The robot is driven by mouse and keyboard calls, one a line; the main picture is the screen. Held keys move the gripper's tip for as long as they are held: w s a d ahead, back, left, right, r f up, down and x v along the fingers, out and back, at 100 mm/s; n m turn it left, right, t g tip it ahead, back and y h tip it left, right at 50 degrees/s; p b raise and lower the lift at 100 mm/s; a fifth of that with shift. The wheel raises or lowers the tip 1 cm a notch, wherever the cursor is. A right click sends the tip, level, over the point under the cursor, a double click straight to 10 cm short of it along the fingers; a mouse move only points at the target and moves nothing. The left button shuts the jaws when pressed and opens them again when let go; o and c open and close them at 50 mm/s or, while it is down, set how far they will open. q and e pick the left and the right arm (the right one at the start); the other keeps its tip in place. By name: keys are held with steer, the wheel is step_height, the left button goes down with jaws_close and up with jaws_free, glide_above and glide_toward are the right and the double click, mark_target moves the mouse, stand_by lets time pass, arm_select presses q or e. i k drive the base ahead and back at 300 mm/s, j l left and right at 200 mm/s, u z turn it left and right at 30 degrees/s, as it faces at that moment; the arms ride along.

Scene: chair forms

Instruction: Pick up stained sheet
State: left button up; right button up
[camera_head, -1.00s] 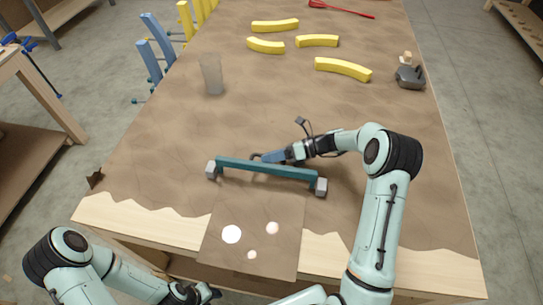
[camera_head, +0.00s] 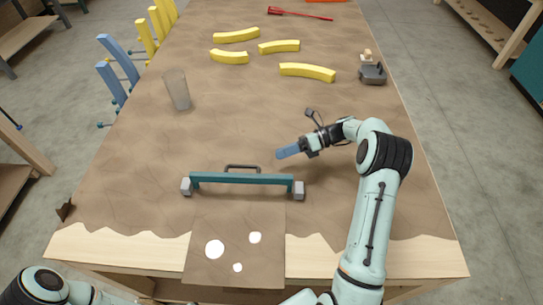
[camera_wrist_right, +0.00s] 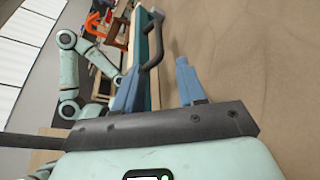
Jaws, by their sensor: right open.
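The stained sheet (camera_head: 262,262) is a brown sheet with three white spots, at the front edge of the table. A teal bar (camera_head: 245,178) with grey end blocks and a dark handle (camera_head: 243,168) lies along its far edge. My right gripper (camera_head: 280,154) is open and empty, behind and to the right of the handle, apart from it. In the right wrist view its two blue fingers (camera_wrist_right: 157,78) stand apart, with the teal bar (camera_wrist_right: 153,75) and its handle beyond them. Part of my left arm shows at the bottom left of the head view; its gripper is out of frame.
A brown covering with a ragged front edge lies on the table (camera_head: 400,258). A clear cup (camera_head: 177,90) stands at the left. Several yellow curved pieces (camera_head: 307,71) and a grey tool (camera_head: 372,74) lie farther back. The covering right of my right arm is clear.

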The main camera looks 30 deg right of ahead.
mark_target(233, 243)
steer(key=k+l, duration=0.2)
steer(key=k, duration=0.3)
steer(key=k+l, duration=0.15)
steer(key=k, duration=0.35)
steer(key=k+l, duration=0.2)
steer(key=k, duration=0.25)
steer(key=k+l, duration=0.2)
steer(key=k, duration=0.3)
